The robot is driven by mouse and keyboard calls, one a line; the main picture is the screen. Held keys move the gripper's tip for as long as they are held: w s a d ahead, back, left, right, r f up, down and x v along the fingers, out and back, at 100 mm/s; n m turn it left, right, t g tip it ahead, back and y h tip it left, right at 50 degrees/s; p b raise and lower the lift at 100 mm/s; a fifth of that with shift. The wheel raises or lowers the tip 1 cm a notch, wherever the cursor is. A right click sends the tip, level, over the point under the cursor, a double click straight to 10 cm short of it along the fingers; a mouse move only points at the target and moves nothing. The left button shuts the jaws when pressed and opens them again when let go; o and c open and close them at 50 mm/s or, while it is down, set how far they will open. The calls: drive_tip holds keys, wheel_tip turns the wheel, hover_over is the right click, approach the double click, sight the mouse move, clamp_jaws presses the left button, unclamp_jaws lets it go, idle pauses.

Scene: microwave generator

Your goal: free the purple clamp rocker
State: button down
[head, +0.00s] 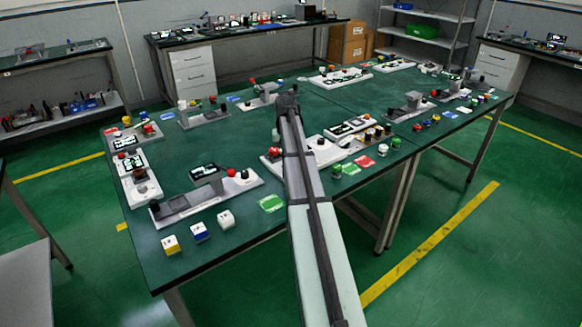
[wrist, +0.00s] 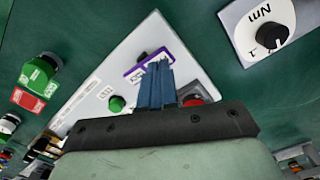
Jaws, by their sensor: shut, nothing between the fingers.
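In the wrist view a purple-edged part with a white label (wrist: 134,72) and a dark piece beside it sits on a white panel (wrist: 95,98); it looks like the purple clamp rocker. My gripper (wrist: 158,70) has its blue fingers together with nothing between them. The fingertips overlap the purple part's lower right side in the picture; I cannot tell whether they touch it. The fingers hide part of it. In the head view my gripper (head: 288,100) is over the middle of the green table, and the purple rocker cannot be made out.
On the same panel are a green button (wrist: 117,104) and a red button (wrist: 194,101), close beside the fingers. A white panel with a black "Nm" dial (wrist: 268,36) lies at upper right. A green-capped part (wrist: 40,68) stands left. Several other panels crowd the table (head: 240,150).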

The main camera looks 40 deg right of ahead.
drive_tip(key=shift+f, duration=1.15)
idle(0.9)
drive_tip(key=shift+r, duration=3.5)
